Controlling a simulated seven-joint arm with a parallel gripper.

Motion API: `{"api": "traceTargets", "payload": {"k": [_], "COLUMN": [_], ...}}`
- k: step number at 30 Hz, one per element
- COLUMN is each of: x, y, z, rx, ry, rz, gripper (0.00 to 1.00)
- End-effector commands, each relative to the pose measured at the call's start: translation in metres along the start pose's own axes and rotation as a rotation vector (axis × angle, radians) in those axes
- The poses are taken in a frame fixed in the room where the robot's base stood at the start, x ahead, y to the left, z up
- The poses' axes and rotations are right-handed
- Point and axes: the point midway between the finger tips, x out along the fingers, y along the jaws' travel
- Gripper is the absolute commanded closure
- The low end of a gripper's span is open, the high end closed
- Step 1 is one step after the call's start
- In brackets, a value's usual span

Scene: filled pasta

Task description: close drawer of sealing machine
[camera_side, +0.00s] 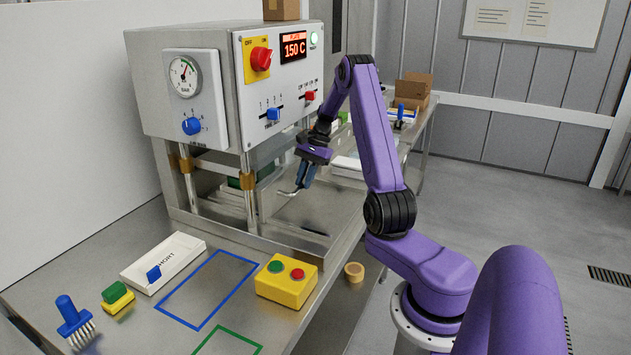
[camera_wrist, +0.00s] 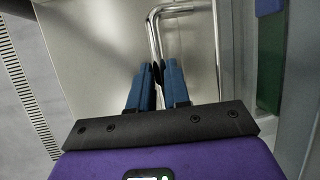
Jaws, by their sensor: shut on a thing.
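The sealing machine (camera_side: 200,90) is a grey metal box on posts above a metal base at the back of the table. The metal drawer handle (camera_side: 286,193) sticks out from its lower opening. It shows as a bent shiny bar in the wrist view (camera_wrist: 153,32). My gripper (camera_side: 301,186) is at the handle, with its blue fingers (camera_wrist: 158,72) shut on the bar. A green part (camera_wrist: 271,62) shows inside the machine at the right of the wrist view.
A yellow box with green and red buttons (camera_side: 287,281) stands in front of the machine.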

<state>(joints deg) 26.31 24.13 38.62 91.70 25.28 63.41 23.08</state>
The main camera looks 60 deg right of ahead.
Motion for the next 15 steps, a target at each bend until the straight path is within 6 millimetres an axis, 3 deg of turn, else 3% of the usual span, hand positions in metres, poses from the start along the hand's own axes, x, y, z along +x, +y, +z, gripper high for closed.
{"api": "traceTargets", "payload": {"k": [13, 14, 15], "x": [-0.0002, -0.0002, -0.0002], "y": [-0.0079, -0.0080, -0.0081], "z": [-0.0010, -0.0009, -0.0009], "rx": [-0.003, -0.004, -0.004], "ry": [0.008, 0.008, 0.008], "rz": [-0.010, -0.010, -0.010], "gripper": [1.00, 0.77, 0.64]}}
